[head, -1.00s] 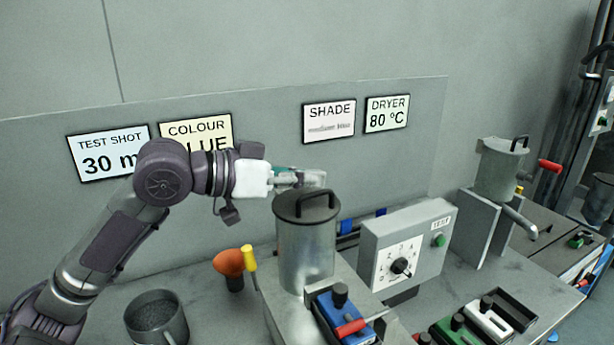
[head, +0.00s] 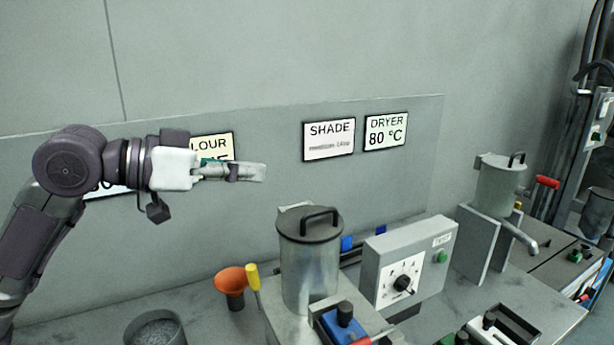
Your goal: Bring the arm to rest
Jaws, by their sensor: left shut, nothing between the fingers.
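My left arm comes in from the left. Its gripper (head: 262,173) is shut and empty, pointing right, in front of the back panel and above the bench. It covers part of the yellowish colour card (head: 222,146) and most of the card left of that. The gripper is up and to the left of the lidded metal canister (head: 308,262), apart from it. My right gripper is not in view.
Below the arm stand an orange funnel (head: 231,281), a yellow-handled tool (head: 253,276) and a grey mug of granules (head: 156,330). A grey dial box (head: 408,270) and a second lidded canister (head: 500,183) stand further right. The wall above is clear.

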